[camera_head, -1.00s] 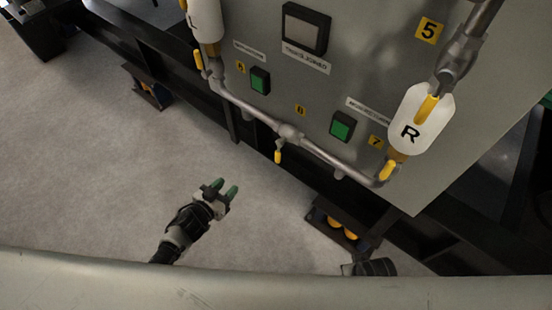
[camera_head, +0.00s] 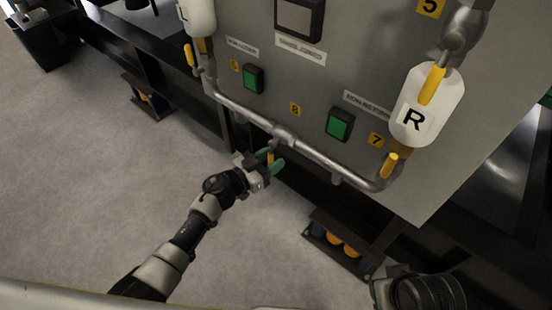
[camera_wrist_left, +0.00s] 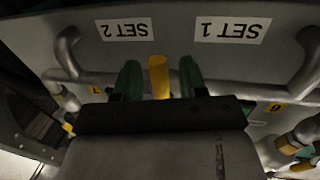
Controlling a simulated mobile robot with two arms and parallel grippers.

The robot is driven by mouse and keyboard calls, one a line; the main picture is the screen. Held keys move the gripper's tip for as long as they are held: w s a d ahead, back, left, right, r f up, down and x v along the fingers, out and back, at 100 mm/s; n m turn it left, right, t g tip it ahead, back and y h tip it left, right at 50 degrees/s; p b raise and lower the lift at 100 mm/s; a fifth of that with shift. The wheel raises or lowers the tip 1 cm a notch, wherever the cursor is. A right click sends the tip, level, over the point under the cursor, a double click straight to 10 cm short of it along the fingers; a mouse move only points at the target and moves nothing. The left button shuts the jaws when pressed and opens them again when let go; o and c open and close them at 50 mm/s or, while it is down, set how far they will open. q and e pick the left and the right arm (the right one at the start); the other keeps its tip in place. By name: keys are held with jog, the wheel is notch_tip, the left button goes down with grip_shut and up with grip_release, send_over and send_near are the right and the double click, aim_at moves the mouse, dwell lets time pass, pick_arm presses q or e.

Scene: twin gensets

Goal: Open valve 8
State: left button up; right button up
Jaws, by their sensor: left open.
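Valve 8 is the small yellow handle (camera_head: 270,157) hanging below the middle of the grey pipe, under the yellow 8 label (camera_head: 295,109). My left gripper (camera_head: 270,163) is at this handle, with its green fingertips open on either side of it. In the left wrist view the yellow handle (camera_wrist_left: 158,77) stands between the two green fingers (camera_wrist_left: 160,80), with visible gaps on both sides. The end of my right arm (camera_head: 420,290) shows at the lower right; its fingers cannot be made out clearly.
The grey pipe (camera_head: 330,160) runs across the panel's lower edge. Other yellow handles sit at its right end (camera_head: 389,165) and left end (camera_head: 189,55). Green buttons (camera_head: 339,124) are above it.

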pick_arm(q)
jog(key=shift+x, duration=0.9)
jog(key=shift+c, duration=0.4)
grip_shut()
